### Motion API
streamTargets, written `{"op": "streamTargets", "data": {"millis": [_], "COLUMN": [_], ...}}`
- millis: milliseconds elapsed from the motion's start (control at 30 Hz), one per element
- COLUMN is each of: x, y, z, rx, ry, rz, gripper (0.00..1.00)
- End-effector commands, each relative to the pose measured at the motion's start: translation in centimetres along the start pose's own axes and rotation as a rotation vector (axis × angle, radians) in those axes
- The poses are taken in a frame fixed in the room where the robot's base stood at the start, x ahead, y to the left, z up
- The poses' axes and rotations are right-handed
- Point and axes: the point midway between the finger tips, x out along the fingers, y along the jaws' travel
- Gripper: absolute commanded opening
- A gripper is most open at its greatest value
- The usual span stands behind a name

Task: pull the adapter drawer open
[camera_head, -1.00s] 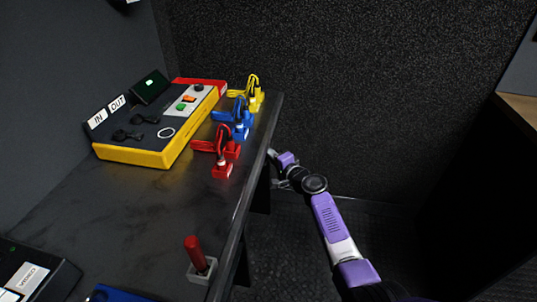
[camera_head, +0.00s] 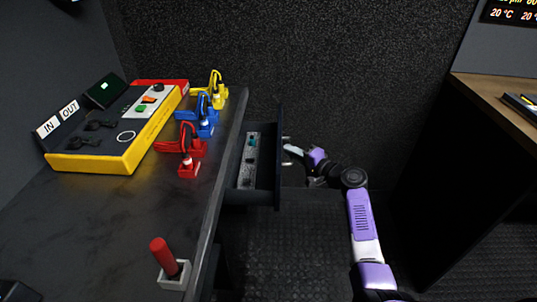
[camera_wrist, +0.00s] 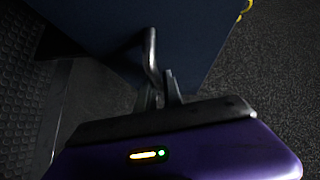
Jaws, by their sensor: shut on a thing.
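The adapter drawer (camera_head: 279,165) stands partly out from under the desk in the head view. Inside it lies a light grey insert (camera_head: 248,172) with small adapters, one of them teal. My gripper (camera_head: 287,150) is at the drawer's outer face, shut on its handle. In the wrist view the drawer front (camera_wrist: 130,30) is a dark blue panel, and the metal handle (camera_wrist: 151,50) runs down between the fingers of my gripper (camera_wrist: 160,85). The fingertips are dark and partly hidden there.
The desk (camera_head: 95,215) holds a yellow-edged panel (camera_head: 110,130), red (camera_head: 188,150), blue (camera_head: 205,118) and yellow (camera_head: 216,92) cable plugs, and a red-handled stick (camera_head: 163,255) in a holder. A wooden-topped counter (camera_head: 500,100) stands at right. Dark floor lies between.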

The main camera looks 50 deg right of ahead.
Motion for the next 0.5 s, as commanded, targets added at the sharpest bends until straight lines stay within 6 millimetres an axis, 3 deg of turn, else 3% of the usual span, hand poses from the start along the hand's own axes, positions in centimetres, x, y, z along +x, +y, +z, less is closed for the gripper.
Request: {"op": "streamTargets", "data": {"millis": [200,500], "x": [-3.6,-6.4], "y": [1.2,2.0], "z": [-3.7,-6.4], "rx": [0.000,0.001], "ry": [0.004,0.000], "rz": [0.001,0.001], "gripper": [0.00,0.00]}}
